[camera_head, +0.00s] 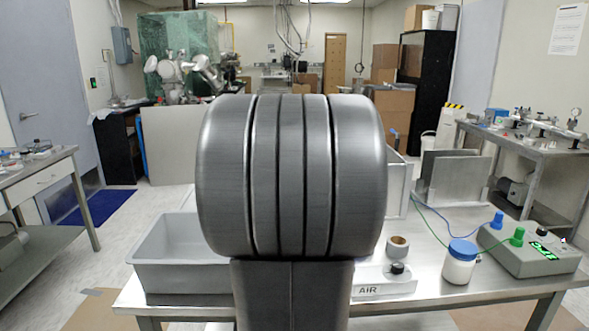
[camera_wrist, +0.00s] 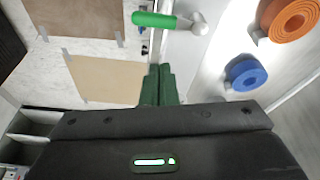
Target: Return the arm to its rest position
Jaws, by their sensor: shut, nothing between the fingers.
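My gripper (camera_wrist: 159,70) shows in the wrist view with its two dark green fingers shut together and nothing between them. It points away over the pale floor, apart from any object I can make out. In the head view, a big grey rounded part of my own arm (camera_head: 292,175) stands upright in the middle and hides the centre of the bench. My gripper does not show in the head view.
The metal bench (camera_head: 430,293) holds a grey tub (camera_head: 180,255), an AIR box (camera_head: 385,281), a blue-lidded jar (camera_head: 459,265) and a meter box (camera_head: 530,251). The wrist view shows a green-handled tool (camera_wrist: 155,20), an orange coil (camera_wrist: 290,18) and a blue coil (camera_wrist: 245,73).

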